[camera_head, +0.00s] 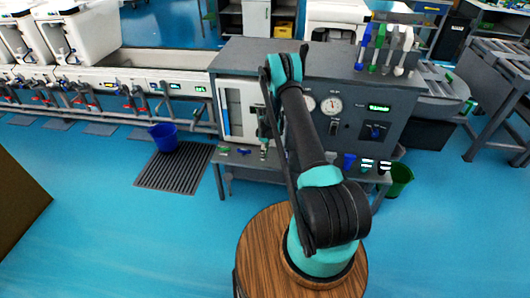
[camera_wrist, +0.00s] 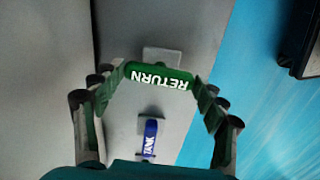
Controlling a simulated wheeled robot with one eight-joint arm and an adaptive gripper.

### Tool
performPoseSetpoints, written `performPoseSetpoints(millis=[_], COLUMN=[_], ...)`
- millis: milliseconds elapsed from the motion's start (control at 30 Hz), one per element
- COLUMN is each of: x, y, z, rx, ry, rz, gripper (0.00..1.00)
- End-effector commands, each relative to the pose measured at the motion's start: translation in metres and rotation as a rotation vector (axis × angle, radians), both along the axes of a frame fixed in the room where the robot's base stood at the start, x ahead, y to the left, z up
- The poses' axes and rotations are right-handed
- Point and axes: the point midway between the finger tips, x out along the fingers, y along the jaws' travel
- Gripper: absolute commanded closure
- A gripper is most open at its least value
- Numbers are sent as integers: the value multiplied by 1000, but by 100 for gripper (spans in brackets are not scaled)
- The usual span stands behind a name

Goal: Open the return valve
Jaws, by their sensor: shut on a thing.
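The green return valve handle (camera_wrist: 160,76), lettered RETURN, lies crosswise in the wrist view, with the lettering upside down. My gripper (camera_wrist: 161,83) is around it, one finger against each end of the handle. The jaws are shut on it lengthwise. A grey mount shows just behind the handle. In the head view my gripper (camera_head: 264,149) is low at the front shelf of the grey test bench. The handle between its fingers is too small to make out there.
A blue TANK handle (camera_wrist: 149,140) sits close to the return handle. Small green (camera_head: 223,150) and blue (camera_head: 243,152) handles lie left of my gripper on the bench shelf. A blue bucket (camera_head: 164,137) stands on the floor grate.

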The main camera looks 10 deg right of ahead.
Motion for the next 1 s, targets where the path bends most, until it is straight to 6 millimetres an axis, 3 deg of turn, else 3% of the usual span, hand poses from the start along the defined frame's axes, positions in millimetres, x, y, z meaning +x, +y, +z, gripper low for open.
performPoseSetpoints(millis=[733,767,900,1000], x=[0,0,0,0], y=[0,0,0,0], z=[0,0,0,0], rx=[0,0,0,0], ry=[-1,-1,0,0], rz=[82,82,81,81], gripper=[57,24,7,7])
